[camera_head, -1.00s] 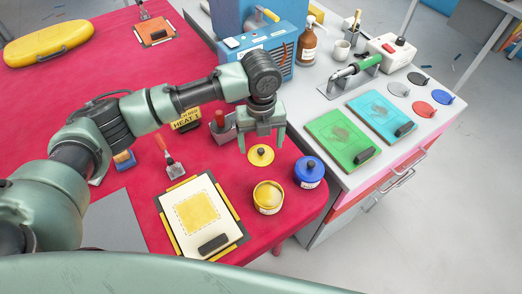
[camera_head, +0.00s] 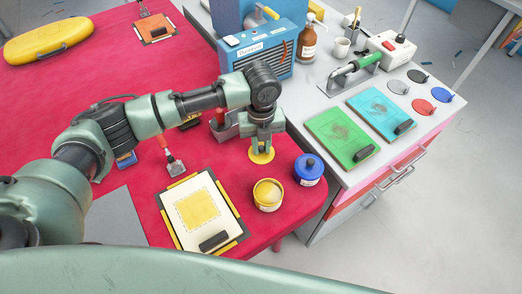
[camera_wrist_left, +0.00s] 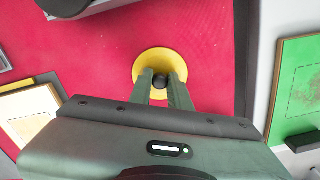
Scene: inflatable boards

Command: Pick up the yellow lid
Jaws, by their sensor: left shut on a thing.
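The yellow lid (camera_head: 261,155) is a round disc with a dark knob, lying on the red table behind the open yellow jar (camera_head: 267,194). My left gripper (camera_head: 261,147) points down over it, with its fingers shut on the knob. The wrist view also shows the yellow lid (camera_wrist_left: 149,67) with the left gripper's two fingers (camera_wrist_left: 160,82) on either side of the dark knob. The lid still looks flat at table level. My right gripper is not in view.
A board with a yellow patch (camera_head: 203,209) lies in front on the red table (camera_head: 100,60). A grey counter (camera_head: 335,110) with green and cyan panels adjoins at right.

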